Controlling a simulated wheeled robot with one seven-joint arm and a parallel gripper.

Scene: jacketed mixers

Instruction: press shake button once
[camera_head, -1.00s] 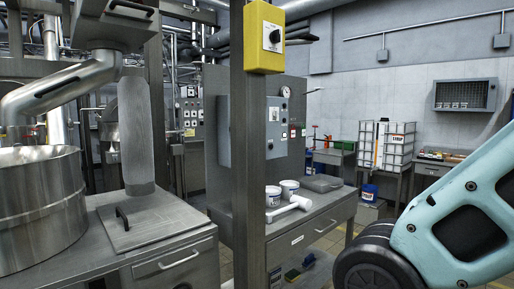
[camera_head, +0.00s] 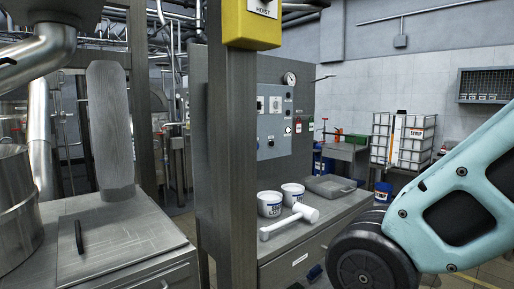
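A grey control panel (camera_head: 275,122) with knobs, buttons and a round gauge stands behind the steel post, above a bench. A yellow box (camera_head: 251,24) marked "HOIST" is fixed to the post at the top, cut by the frame edge. I cannot read which control is the shake button. My pale blue arm reaches in from the right, far in front of the panel. My gripper is not in view.
The steel post (camera_head: 228,160) stands in front of the panel's left part. A steel vessel (camera_head: 15,205) is at left. A caged syrup tank (camera_head: 402,140) stands at back right.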

